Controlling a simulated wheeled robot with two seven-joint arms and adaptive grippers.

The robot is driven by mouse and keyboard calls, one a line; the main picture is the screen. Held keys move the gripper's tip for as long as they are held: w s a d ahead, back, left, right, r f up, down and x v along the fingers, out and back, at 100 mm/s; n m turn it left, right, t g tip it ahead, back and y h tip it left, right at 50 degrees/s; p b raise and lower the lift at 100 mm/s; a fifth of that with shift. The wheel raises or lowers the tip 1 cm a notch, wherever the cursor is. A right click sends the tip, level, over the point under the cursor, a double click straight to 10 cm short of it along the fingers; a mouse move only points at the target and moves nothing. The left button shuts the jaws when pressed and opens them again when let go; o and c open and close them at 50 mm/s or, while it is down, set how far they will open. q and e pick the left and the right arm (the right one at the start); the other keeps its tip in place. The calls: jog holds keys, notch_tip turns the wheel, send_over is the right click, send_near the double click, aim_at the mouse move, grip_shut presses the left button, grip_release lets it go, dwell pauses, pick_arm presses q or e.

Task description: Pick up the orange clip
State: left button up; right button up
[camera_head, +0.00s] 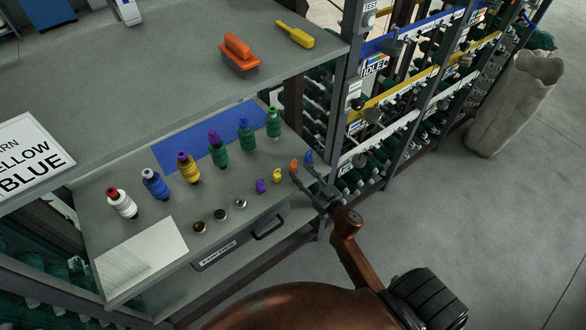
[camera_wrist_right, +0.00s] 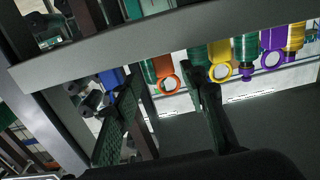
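The orange clip (camera_head: 294,165) sits on the grey shelf, in a row between the yellow clip (camera_head: 277,176) and the blue clip (camera_head: 309,157). My right gripper (camera_head: 303,176) is at the shelf's front edge, just in front of the orange and blue clips, with its fingers apart. In the right wrist view, the orange clip (camera_wrist_right: 168,82) shows as a ring beyond and between the two open fingers (camera_wrist_right: 166,88). I cannot tell whether a finger touches it. The blue clip is partly hidden behind the left finger there. My left gripper is not in view.
A purple clip (camera_head: 260,186) and several round caps continue the row leftward. Several thread spools stand behind, such as the green one (camera_head: 274,122). A rack post stands right of the shelf. A grey drawer (camera_head: 240,237) with a handle hangs below the shelf edge.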

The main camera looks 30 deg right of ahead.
aim_at(295, 168)
jog(key=w, duration=0.2)
jog(key=w+a, duration=0.1)
jog(key=w, duration=0.1)
jog(key=shift+w+r+b, duration=0.1)
jog(key=shift+w+b, duration=0.2)
jog(key=shift+w, duration=0.1)
jog(key=shift+c, duration=0.3)
jog(key=c, duration=1)
